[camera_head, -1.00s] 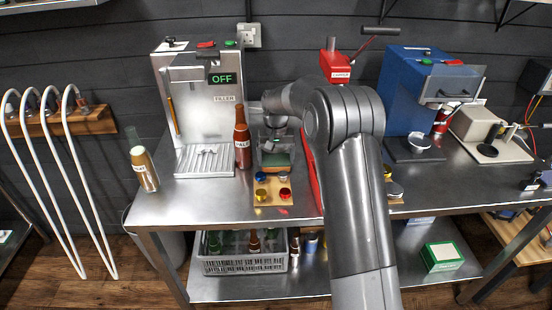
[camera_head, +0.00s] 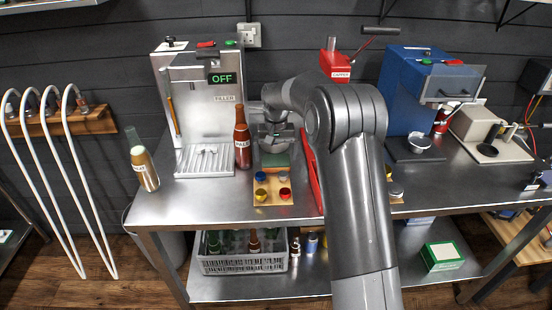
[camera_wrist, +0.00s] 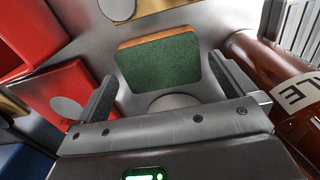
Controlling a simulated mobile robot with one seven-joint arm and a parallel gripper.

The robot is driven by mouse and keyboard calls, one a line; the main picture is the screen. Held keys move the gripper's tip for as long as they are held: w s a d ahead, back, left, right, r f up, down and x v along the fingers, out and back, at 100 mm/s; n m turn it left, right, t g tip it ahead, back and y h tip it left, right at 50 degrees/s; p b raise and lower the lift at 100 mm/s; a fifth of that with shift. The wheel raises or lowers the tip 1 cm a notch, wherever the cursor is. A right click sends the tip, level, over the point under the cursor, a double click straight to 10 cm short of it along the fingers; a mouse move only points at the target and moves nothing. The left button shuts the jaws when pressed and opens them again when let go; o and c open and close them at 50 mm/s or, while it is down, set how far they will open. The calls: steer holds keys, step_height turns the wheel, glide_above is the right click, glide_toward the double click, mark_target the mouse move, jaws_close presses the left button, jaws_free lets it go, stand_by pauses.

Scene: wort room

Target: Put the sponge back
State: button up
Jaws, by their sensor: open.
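The sponge (camera_head: 275,161), green with an orange-brown edge, lies on the steel bench behind the cap board (camera_head: 262,205). In the wrist view the sponge (camera_wrist: 160,65) lies flat, beyond my fingertips and roughly centred between them. My gripper (camera_head: 276,143) is above the sponge, with its fingers spread and nothing held between them; it also shows in the wrist view (camera_wrist: 158,92). A pale round patch (camera_wrist: 173,102) shows beside the sponge's near edge; I cannot tell what it is.
A brown ale bottle (camera_head: 242,140) stands close left of my gripper, before the filler (camera_head: 205,100). The red capper (camera_head: 336,68) is close on the right.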

step_height(320, 180, up, 10)
stand_by(0.3)
steer(key=shift+r, duration=0.1)
step_height(320, 180, up, 12)
steer(key=n+t, duration=0.4)
steer(key=t, duration=0.1)
glide_above(276, 160)
steer(key=s+d, duration=0.3)
steer(key=s, duration=0.3)
steer(key=s+d+r+t, duration=0.1)
steer(key=s+d+r, duration=0.1)
steer(key=s+r, duration=0.35)
steer(key=s+d+f+m, duration=0.1)
steer(key=s+f, duration=0.3)
steer(key=s, duration=0.6)
steer(key=s+d+f+m, duration=0.1)
steer(key=s+d+f, duration=0.1)
steer(key=s, duration=0.8)
steer(key=s+d+f+m, duration=0.2)
steer(key=s+f, duration=0.3)
steer(key=s, duration=0.5)
steer(key=shift+f, duration=0.3)
steer(key=shift+d, duration=0.1)
